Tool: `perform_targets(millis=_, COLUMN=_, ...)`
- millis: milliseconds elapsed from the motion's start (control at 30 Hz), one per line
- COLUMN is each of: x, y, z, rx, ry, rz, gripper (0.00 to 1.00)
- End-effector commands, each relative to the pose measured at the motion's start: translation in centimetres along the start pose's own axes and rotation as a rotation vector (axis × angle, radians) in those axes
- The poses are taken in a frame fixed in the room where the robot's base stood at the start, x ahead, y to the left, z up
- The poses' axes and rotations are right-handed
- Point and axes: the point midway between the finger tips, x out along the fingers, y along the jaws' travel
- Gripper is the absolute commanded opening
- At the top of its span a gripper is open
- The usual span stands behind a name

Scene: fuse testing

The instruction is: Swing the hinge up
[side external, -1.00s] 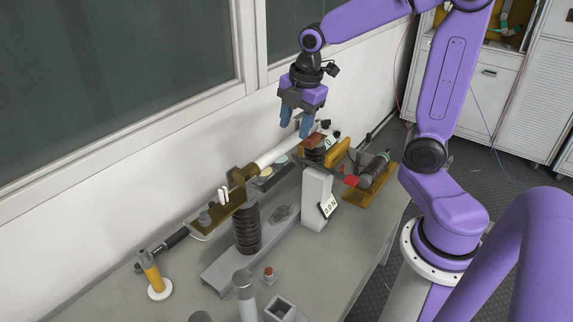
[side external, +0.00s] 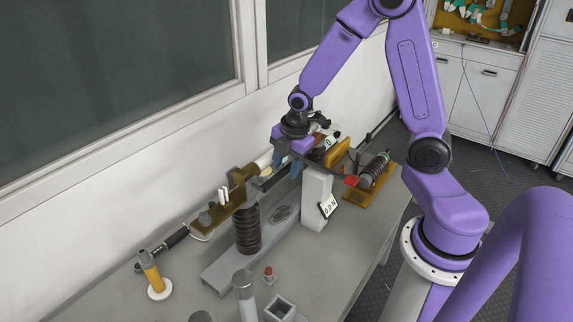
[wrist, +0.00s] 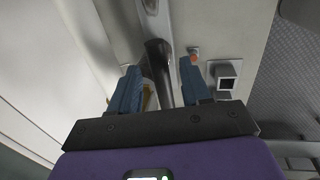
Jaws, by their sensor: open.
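In the side external view, my gripper (side external: 288,168) points down with its blue fingers apart and empty, just above the fuse assembly. A pale tube (side external: 264,160) runs from the bracket behind the fingers. I cannot single out the hinge; my gripper hides part of this area. In the wrist view, my gripper (wrist: 160,86) is open, with a dark rod-like part (wrist: 160,65) visible between the fingers; contact cannot be told.
The wall is close behind.

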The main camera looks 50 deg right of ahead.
Motion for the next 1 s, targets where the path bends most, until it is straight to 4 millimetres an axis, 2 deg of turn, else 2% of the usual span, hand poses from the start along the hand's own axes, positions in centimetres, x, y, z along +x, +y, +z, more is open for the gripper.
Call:
perform_targets(millis=300, x=0.18, y=0.00, z=-0.01, rx=0.000, ry=0.000, rz=0.000, gripper=0.47)
perform_targets(millis=433, x=0.17, y=0.00, z=-0.02, rx=0.000, ry=0.000, rz=0.000, gripper=0.05)
perform_targets(millis=467, x=0.17, y=0.00, z=-0.02, rx=0.000, ry=0.000, rz=0.000, gripper=0.00)
perform_targets(millis=1000, x=-0.39, y=0.14, z=-0.29, rx=-0.015, ry=-0.055, rz=0.001, gripper=0.00)
